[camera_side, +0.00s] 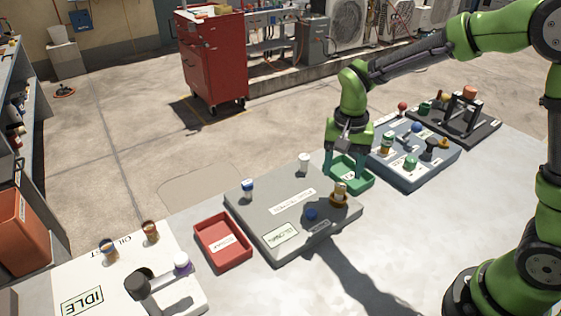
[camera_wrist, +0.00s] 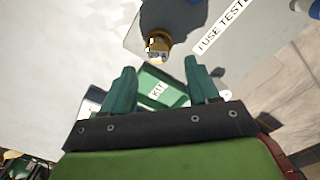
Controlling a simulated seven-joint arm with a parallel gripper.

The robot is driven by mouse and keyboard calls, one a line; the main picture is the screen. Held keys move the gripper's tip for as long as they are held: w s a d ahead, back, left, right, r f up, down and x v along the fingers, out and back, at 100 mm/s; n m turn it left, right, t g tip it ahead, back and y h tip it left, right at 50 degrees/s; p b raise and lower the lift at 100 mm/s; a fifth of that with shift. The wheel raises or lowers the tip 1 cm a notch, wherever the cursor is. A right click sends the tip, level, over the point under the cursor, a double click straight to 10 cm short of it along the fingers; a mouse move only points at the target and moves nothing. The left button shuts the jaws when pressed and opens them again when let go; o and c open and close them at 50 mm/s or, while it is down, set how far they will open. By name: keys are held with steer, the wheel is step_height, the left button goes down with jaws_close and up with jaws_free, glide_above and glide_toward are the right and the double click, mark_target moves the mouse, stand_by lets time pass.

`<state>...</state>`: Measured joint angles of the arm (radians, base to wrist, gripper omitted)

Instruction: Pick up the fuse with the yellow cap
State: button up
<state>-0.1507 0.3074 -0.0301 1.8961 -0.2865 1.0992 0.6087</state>
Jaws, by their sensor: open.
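A fuse with a yellow-brown cap (camera_side: 340,188) stands upright in an orange ring near the right corner of the grey fuse test board (camera_side: 275,232). It also shows in the wrist view (camera_wrist: 157,46), just beyond my fingertips. My gripper (camera_side: 345,172) is open and points down over the green tray (camera_side: 362,184), behind and slightly right of that fuse. In the wrist view my two fingers (camera_wrist: 160,66) are spread, with nothing between them but the tray below. A blue-capped fuse (camera_side: 248,188) and a white-capped fuse (camera_side: 304,163) stand on the same board.
A red tray (camera_side: 222,255) lies left of the board. A blue-grey panel (camera_side: 412,181) with several knobs and a dark stand board (camera_side: 478,138) are behind on the right. The table's front is clear.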

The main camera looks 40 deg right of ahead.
mark_target(340, 185)
steer(key=f, duration=0.5)
steer(key=shift+s+a+f, duration=0.1)
steer(key=shift+s+f, duration=0.1)
steer(key=shift+f, duration=0.2)
jaws_close()
